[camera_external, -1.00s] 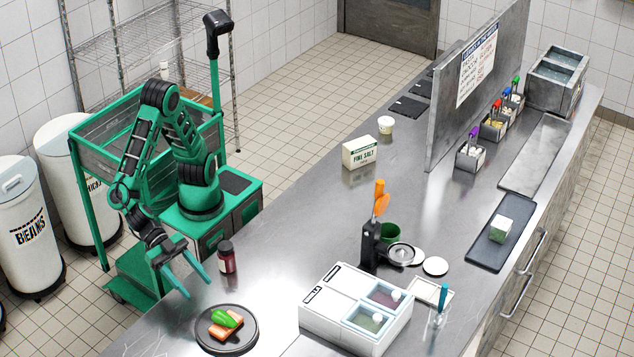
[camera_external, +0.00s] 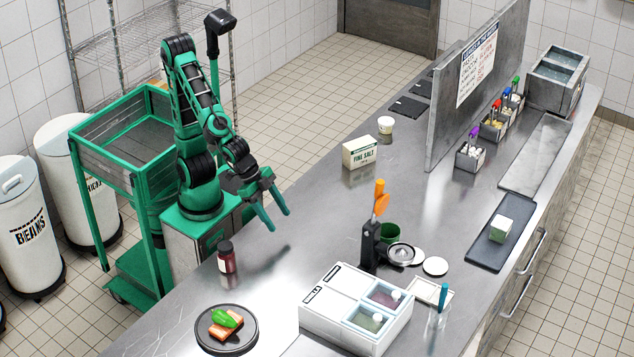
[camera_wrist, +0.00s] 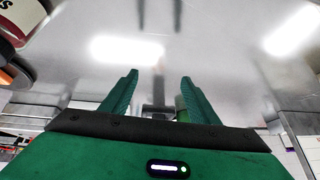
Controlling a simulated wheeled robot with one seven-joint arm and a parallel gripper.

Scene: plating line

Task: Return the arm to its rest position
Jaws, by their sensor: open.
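My gripper (camera_external: 279,221) has green fingers, spread apart with nothing between them. It hangs above the steel counter (camera_external: 318,215), right of the dark red jar (camera_external: 226,258). In the wrist view both fingers of my gripper (camera_wrist: 158,80) show apart over bare, shiny counter. A dark round plate (camera_external: 203,335) at the front left holds an orange-pink piece with a green piece on top. The gripper is clear of the plate and the jar.
A white lidded container (camera_external: 330,292) stands at the front middle. Behind it is a black holder (camera_external: 371,247) with orange-handled tools. A fine salt box (camera_external: 360,153) stands farther back. The counter between my gripper and the salt box is clear.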

